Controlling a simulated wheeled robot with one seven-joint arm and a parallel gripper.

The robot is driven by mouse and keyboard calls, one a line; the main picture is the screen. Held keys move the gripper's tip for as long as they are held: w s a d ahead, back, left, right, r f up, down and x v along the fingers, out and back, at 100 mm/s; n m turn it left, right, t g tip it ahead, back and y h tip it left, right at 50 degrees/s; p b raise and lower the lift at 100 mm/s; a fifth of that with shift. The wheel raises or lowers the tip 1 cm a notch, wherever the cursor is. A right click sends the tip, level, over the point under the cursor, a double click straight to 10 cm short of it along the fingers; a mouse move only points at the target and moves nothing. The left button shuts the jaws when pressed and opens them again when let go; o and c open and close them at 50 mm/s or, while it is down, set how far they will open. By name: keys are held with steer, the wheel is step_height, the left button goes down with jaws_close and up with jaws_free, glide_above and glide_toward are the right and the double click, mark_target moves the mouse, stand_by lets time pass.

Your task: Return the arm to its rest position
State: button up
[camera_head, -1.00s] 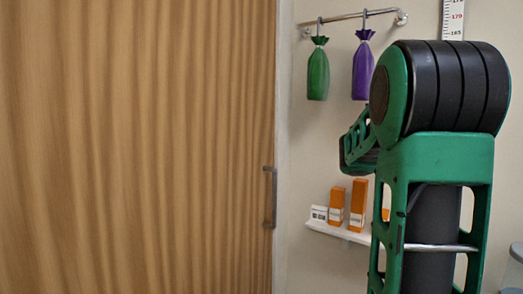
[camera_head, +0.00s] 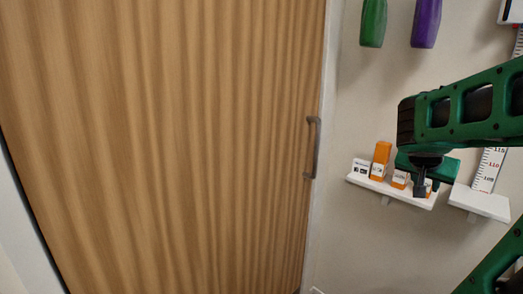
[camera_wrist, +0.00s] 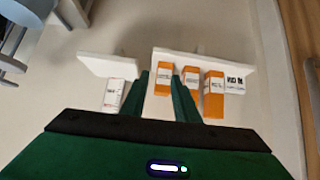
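My gripper (camera_head: 421,186) hangs from the green arm in front of the right part of the wall shelf. In the wrist view its two green fingers stand apart (camera_wrist: 160,76), so it is open. An orange box shows in the gap between the fingertips, and I see no finger closed on it. My green arm (camera_head: 470,110) reaches in from the right edge of the head view, with its dark wrist joint above the shelf. Part of the arm is outside the picture.
The white wall shelf (camera_head: 362,180) holds several orange boxes (camera_head: 382,155) and a white box (camera_head: 361,167). A small white shelf (camera_head: 480,202) and a ruler (camera_head: 490,168) are to its right. Green (camera_head: 373,22) and purple (camera_head: 426,22) bags hang above. A wooden door (camera_head: 170,130) fills the left.

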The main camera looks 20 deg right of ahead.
steer(key=s+a+f+n+g+y, duration=0.1)
steer(key=s+a+f+n+y, duration=0.1)
steer(key=a, duration=0.6)
steer(key=s+a+f+n+g+y, duration=0.1)
steer(key=s+a+f+y, duration=0.3)
steer(key=a, duration=0.5)
steer(key=s+a+f+n+g+y, duration=0.1)
steer(key=s+a+f+n+y, duration=0.2)
steer(key=a, duration=0.5)
step_height(320, 180, down, 2)
steer(key=shift+s+a+f+n, duration=0.1)
steer(key=shift+s+a+n, duration=0.1)
steer(key=shift+s+n, duration=0.4)
steer(key=shift+d+g, duration=0.15)
steer(key=shift+g, duration=0.15)
